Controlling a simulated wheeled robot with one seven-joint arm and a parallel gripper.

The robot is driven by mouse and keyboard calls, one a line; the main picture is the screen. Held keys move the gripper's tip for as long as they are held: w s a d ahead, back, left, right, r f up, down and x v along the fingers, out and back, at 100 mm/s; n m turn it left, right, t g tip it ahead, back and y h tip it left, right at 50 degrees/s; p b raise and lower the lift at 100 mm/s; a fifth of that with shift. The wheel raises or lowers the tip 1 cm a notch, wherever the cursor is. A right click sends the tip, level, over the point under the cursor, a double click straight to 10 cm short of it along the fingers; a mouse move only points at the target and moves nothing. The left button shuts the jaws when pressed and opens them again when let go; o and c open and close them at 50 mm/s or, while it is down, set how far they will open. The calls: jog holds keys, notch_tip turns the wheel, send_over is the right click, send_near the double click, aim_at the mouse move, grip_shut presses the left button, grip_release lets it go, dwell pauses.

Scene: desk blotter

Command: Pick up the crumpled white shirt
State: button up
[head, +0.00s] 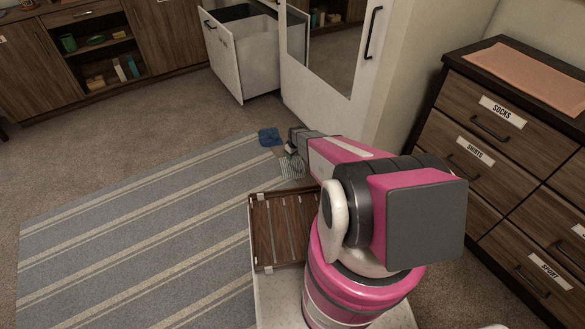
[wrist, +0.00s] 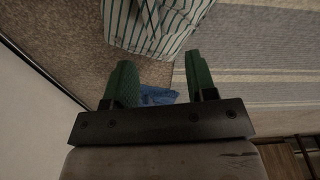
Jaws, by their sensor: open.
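A crumpled white cloth with dark green stripes (head: 292,168), the only whitish garment I see, lies on the floor at the rug's right end. It also shows at the top of the wrist view (wrist: 155,24), cut off by the frame edge. My gripper (head: 289,150) is above the floor near it, partly hidden by my arm in the head view. In the wrist view its green fingers (wrist: 161,78) are apart with nothing held. The striped cloth lies beyond the fingertips, not between them.
A blue cloth (head: 269,137) lies on the carpet close by and shows between the fingers in the wrist view (wrist: 158,95). A striped rug (head: 130,230) covers the floor at left. An open white drawer (head: 225,60) and a labelled dresser (head: 475,150) stand behind and right.

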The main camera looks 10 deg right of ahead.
aim_at(293, 162)
jog(key=f, duration=0.3)
jog(key=shift+w+f, duration=0.3)
jog(key=shift+f, duration=0.1)
jog(key=f, duration=0.2)
jog(key=w+f, duration=0.1)
jog(key=f, duration=0.1)
jog(key=shift+f, duration=0.45)
grip_shut()
